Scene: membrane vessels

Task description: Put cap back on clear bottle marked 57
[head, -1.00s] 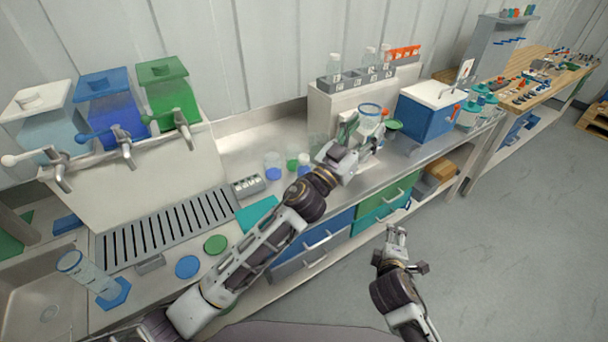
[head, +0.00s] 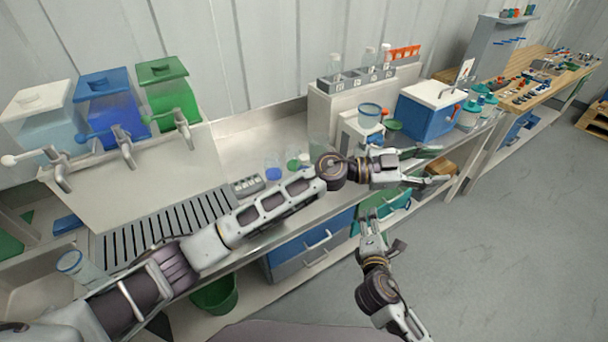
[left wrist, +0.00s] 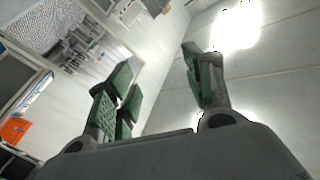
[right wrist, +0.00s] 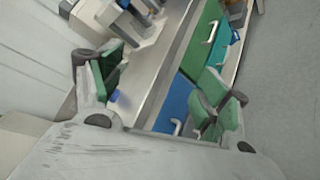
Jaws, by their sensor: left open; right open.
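Clear bottles (head: 334,68) stand in a grey rack on the raised shelf, and I cannot read a 57 on any. Small clear vessels with blue (head: 273,171) and green (head: 292,164) parts stand on the bench behind my left forearm; I cannot tell which parts are caps. My left gripper (head: 443,167) is open and empty, past the bench's front edge; its fingers (left wrist: 156,62) point toward wall and ceiling. My right gripper (head: 371,218) is open and empty in front of the drawers. The right wrist view shows a small blue item (right wrist: 116,96) on the bench near a finger.
A blue-ringed clear vessel (head: 369,115) sits on a white stand (head: 356,132) behind my left gripper. A blue box with a white lid (head: 428,110) is to its right. Coloured dispensers (head: 110,105) stand at left.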

